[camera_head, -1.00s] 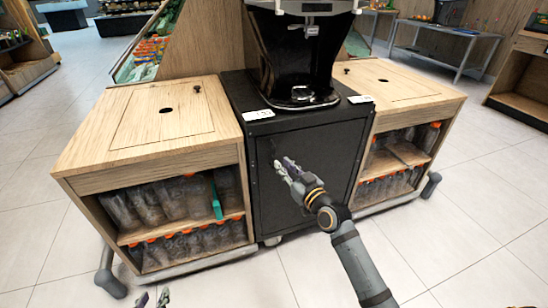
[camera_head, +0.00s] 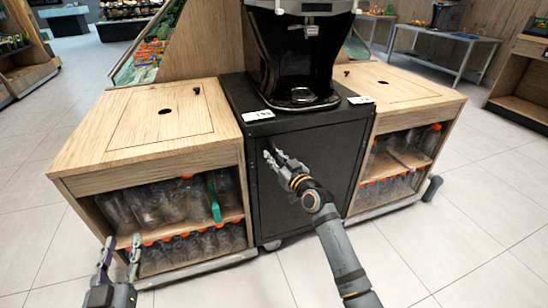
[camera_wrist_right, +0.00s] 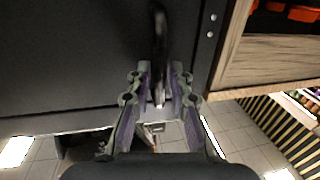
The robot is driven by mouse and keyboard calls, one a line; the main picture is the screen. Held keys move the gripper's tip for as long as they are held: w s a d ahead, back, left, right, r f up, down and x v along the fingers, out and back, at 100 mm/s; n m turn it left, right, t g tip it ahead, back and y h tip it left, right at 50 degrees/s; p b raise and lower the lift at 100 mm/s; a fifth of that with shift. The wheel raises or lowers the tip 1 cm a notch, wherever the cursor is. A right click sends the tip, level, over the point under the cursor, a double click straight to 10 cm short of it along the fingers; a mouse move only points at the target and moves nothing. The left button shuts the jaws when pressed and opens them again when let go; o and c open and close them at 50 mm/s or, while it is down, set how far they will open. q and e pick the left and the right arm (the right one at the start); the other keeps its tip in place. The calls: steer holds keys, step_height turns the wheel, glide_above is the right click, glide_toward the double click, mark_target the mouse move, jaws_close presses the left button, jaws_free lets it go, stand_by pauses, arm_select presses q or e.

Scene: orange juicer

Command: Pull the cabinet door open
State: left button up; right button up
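The black cabinet door (camera_head: 318,165) below the juicer is shut, flush with its frame. My right gripper (camera_head: 274,158) is at the upper left part of this door. In the right wrist view a dark upright handle (camera_wrist_right: 160,35) stands on the black door surface. My right gripper (camera_wrist_right: 160,72) has its two fingers on either side of the handle's lower end, with gaps visible; contact cannot be made out. In the head view the gripper covers the handle. My left gripper (camera_head: 121,250) is open and empty at the lower left, in front of the left wooden cabinet.
The juicer (camera_head: 300,50) stands on the black cabinet. Wooden cabinets with bottles flank it, left (camera_head: 160,120) and right (camera_head: 400,85). A teal item (camera_head: 215,200) sits among the left bottles. The tiled floor (camera_head: 450,230) in front is clear.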

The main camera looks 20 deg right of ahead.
jaws_close()
stand_by(0.6)
